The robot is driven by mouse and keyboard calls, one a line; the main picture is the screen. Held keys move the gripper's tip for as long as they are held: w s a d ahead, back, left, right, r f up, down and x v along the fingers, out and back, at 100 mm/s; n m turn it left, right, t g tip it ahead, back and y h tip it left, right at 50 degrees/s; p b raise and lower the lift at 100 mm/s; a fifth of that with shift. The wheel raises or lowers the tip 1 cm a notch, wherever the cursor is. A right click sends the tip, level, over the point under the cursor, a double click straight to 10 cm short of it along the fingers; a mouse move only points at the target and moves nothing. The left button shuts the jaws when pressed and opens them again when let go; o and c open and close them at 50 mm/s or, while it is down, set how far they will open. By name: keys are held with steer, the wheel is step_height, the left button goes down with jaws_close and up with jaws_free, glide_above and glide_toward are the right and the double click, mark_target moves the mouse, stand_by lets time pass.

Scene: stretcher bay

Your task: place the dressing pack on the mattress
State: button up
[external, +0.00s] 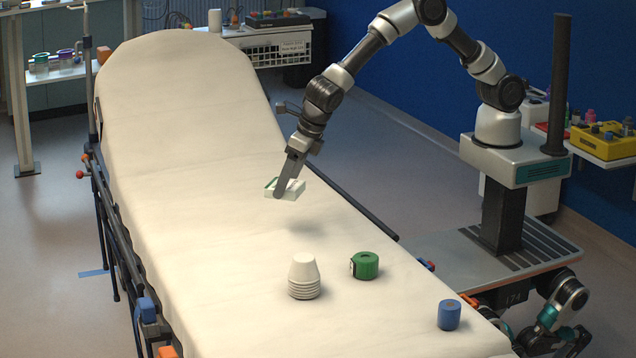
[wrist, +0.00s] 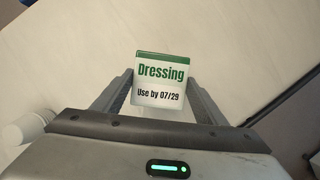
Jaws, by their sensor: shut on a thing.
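The dressing pack (wrist: 162,83) is white with a green band and reads "Dressing, Use by 07/29" in the wrist view. It also shows in the external view (external: 292,190), held above the mattress. My gripper (external: 288,184) is shut on the pack, with a finger on each side of it in the wrist view (wrist: 162,88). The mattress (external: 190,175) is a long cream pad on the stretcher, with its head end raised. A soft shadow lies on the mattress below and right of the pack, and the pack appears clear of the surface.
Stacked white cups (external: 304,277), a green roll (external: 365,265) and a blue cylinder (external: 449,315) stand on the mattress's near part. A dark side rail (external: 355,207) runs along the right edge. The mattress's middle and left are clear.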

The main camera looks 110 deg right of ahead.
steer(key=d, duration=0.3)
steer(key=shift+s+f+m, duration=0.1)
steer(key=shift+m, duration=0.2)
step_height(320, 180, down, 6)
steer(key=shift+r+b, duration=0.25)
steer(key=shift+b, duration=0.65)
steer(key=shift+f+b, duration=0.55)
steer(key=shift+f, duration=1.55)
steer(key=shift+f, duration=0.2)
steer(key=o, duration=1)
steer(key=shift+o, duration=0.2)
